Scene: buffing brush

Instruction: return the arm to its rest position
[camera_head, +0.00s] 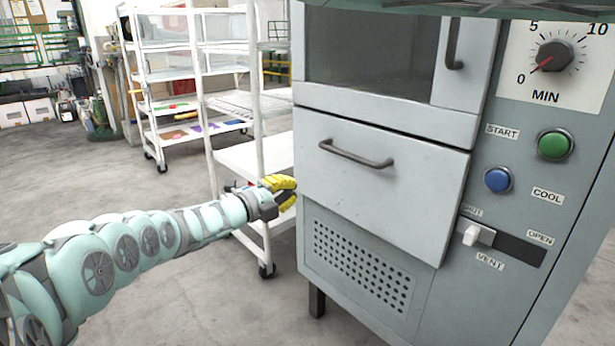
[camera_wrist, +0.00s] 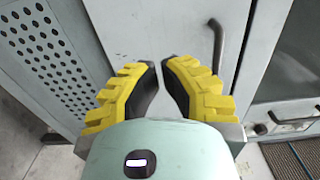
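My gripper (camera_head: 284,191) has yellow padded fingers and is at the end of my outstretched pale green arm. In the head view it is just left of the grey cabinet's drawer front (camera_head: 377,180). In the wrist view my gripper (camera_wrist: 161,66) has a narrow gap between its fingertips, with nothing between them. The fingers point at the cabinet front, beside the drawer handle (camera_wrist: 217,52). The handle lies to the right of the fingertips and is not gripped. I cannot tell how close the fingertips are to the panel.
The cabinet has a window door above the closed drawer, a perforated panel (camera_head: 361,266) below, and a dial (camera_head: 555,55), green button (camera_head: 555,144), blue button (camera_head: 497,180) and vent slider (camera_head: 477,234) at right. A white shelf rack (camera_head: 225,100) stands behind my gripper. Floor at left is open.

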